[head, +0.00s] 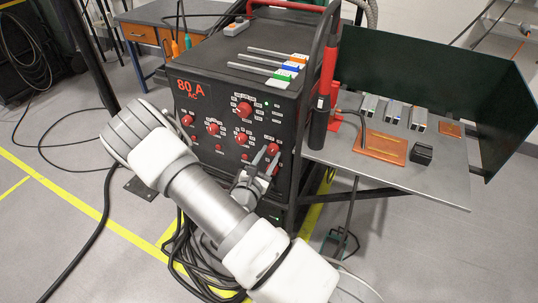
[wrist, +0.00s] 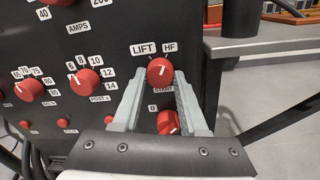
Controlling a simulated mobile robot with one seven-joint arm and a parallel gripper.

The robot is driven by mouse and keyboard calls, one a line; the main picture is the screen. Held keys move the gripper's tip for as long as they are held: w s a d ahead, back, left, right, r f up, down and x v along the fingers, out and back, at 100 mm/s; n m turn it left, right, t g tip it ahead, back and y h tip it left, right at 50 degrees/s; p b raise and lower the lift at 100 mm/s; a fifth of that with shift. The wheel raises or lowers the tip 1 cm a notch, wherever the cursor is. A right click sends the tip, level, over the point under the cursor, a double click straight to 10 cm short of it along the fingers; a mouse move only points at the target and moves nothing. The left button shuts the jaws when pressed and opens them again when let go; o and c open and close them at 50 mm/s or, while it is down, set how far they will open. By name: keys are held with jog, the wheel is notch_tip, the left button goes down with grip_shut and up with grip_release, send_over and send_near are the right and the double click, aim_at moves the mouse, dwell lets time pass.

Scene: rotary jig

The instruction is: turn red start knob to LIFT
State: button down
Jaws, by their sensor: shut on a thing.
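The red start knob (wrist: 160,71) is on the black panel of the welding machine, with a START label under it, LIFT at its upper left and HF at its upper right. Its white mark points up, leaning slightly right, towards HF rather than LIFT. My gripper (wrist: 160,78) has one grey finger on each side of the knob and is shut on it. In the head view my gripper (head: 266,158) reaches the right part of the panel, and the knob (head: 273,148) shows partly by the fingertips.
Another red knob (wrist: 168,122) sits just below, between the fingers. More red knobs (wrist: 84,82) are to the left. A red torch handle (head: 328,75) hangs at the machine's right edge, by a metal table (head: 440,180). Cables (head: 190,255) lie coiled on the floor.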

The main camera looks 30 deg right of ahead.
jog(key=n+p, duration=0.4)
jog(key=n, duration=0.1)
jog(key=shift+r+n, duration=0.2)
jog(key=shift+n, duration=0.1)
jog(key=n+p, duration=0.2)
jog(key=n, duration=0.3)
jog(key=shift+f+g+p, duration=0.1)
jog(key=shift+g+p, duration=0.2)
jog(key=shift+n, duration=0.4)
jog(key=shift+c, duration=2.2)
grip_release()
jog(key=v, duration=1.7)
jog(key=shift+s+a, duration=0.15)
